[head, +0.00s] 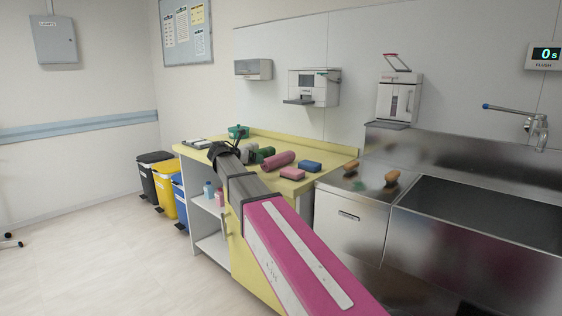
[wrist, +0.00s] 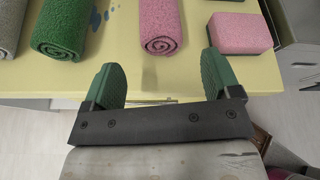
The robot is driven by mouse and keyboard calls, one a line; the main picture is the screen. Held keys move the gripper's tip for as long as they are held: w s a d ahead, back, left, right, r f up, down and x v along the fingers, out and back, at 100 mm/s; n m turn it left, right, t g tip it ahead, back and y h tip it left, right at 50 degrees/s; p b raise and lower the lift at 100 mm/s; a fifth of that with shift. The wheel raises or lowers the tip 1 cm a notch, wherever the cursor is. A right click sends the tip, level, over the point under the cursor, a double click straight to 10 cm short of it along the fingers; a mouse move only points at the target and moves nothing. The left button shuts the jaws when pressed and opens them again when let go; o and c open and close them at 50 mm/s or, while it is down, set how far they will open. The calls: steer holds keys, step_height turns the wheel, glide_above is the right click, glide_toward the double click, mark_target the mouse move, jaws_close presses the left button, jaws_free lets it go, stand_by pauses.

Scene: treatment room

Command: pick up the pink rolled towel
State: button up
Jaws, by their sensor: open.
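The pink rolled towel (head: 274,161) lies on the yellow counter, its spiral end facing me in the wrist view (wrist: 161,28). My gripper (wrist: 158,74) is open, with its two green-padded fingers pointing at the counter edge. The pink towel lies just beyond the gap between the fingers, apart from both. In the head view my arm reaches over the counter, and the gripper's end (head: 221,150) is small and dark there. Nothing is held.
A green rolled towel (wrist: 63,27) and a grey one (wrist: 9,28) lie left of the pink towel. A pink sponge-like block (wrist: 238,33) is close on its right. A blue block (head: 310,166) sits farther along the yellow counter (wrist: 110,72). A metal sink (head: 480,212) is right.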

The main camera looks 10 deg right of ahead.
mark_target(267, 163)
steer(key=x, duration=0.9)
steer(key=shift+w+d+f, duration=0.15)
steer(key=shift+w+f, duration=0.05)
steer(key=shift+w, duration=0.15)
steer(key=c, duration=0.7)
